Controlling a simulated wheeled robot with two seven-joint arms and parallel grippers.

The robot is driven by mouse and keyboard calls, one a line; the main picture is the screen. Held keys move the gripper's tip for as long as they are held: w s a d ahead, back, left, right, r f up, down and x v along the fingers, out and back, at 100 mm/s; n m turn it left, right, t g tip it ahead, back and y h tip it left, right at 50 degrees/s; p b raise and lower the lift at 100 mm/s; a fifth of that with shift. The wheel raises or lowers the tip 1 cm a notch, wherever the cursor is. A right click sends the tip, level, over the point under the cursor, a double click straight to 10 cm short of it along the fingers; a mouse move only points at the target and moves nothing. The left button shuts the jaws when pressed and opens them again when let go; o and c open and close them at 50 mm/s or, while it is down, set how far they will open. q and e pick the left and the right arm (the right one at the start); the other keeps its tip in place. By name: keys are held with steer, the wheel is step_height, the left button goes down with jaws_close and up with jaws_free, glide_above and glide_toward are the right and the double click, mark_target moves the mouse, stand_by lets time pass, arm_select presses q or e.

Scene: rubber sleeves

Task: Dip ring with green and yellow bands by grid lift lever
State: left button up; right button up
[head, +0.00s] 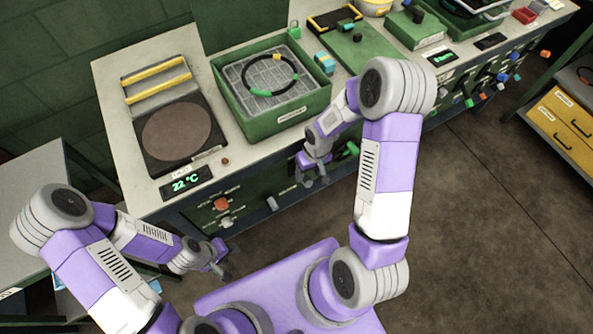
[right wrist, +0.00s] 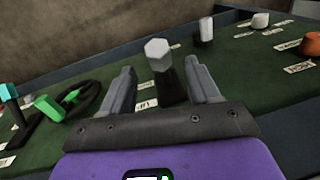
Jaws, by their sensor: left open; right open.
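The black ring with green and yellow bands (head: 261,93) lies on a pale wire grid (head: 237,80) inside a green open-topped box (head: 274,124) on the bench. My right gripper (head: 316,182) is open and empty in front of the bench's front panel, below the box. In the right wrist view, its two fingers (right wrist: 160,92) point at the panel, with a pale hexagonal knob on a dark stem (right wrist: 158,55) between and beyond them. I cannot tell which control is the grid lift lever. My left gripper (head: 221,270) is open and empty, low at left, away from the bench.
A hot plate with a round brown disc (head: 176,132) and a 22 °C display (head: 186,184) stand left of the box. A green board (head: 357,48) lies to its right. The panel carries several knobs, including an orange one (head: 221,203), and a green handle (right wrist: 47,107).

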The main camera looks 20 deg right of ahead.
mark_target(306, 182)
steer(key=f, duration=0.2)
steer(key=f+b, duration=0.1)
steer(key=f, duration=0.2)
steer(key=a+f+b, duration=0.1)
steer(key=f, duration=0.1)
steer(key=shift+f, duration=0.15)
steer(key=shift+c, duration=0.2)
jaws_close()
